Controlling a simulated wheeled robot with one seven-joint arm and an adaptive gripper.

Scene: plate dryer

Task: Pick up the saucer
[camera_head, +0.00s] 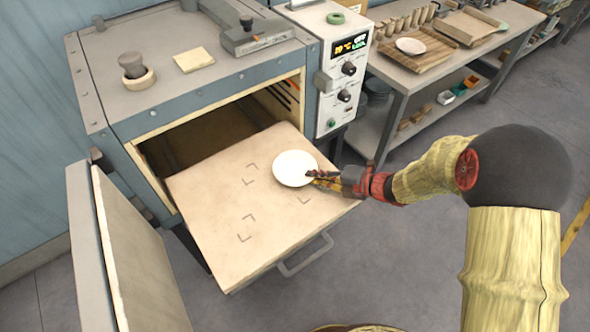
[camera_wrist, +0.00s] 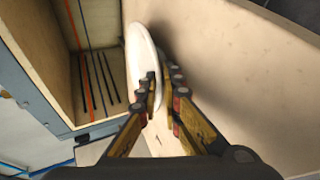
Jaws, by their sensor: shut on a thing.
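A white round saucer (camera_head: 294,168) is at the right part of the pulled-out dryer shelf (camera_head: 225,210) in the head view. My gripper (camera_head: 318,177) reaches in from the right and is shut on the saucer's near right edge. In the wrist view the saucer (camera_wrist: 143,62) shows nearly edge-on, its rim between my two fingertips (camera_wrist: 158,88). Whether the saucer touches the shelf or is a little above it, I cannot tell. The fingertips hide part of the rim.
The dryer's open chamber (camera_head: 200,140) lies behind the shelf, with its door (camera_head: 130,250) swung open at left. The control panel (camera_head: 345,75) stands right of the chamber. A side table (camera_head: 440,75) at the back right holds a wooden rack with another white dish (camera_head: 411,46).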

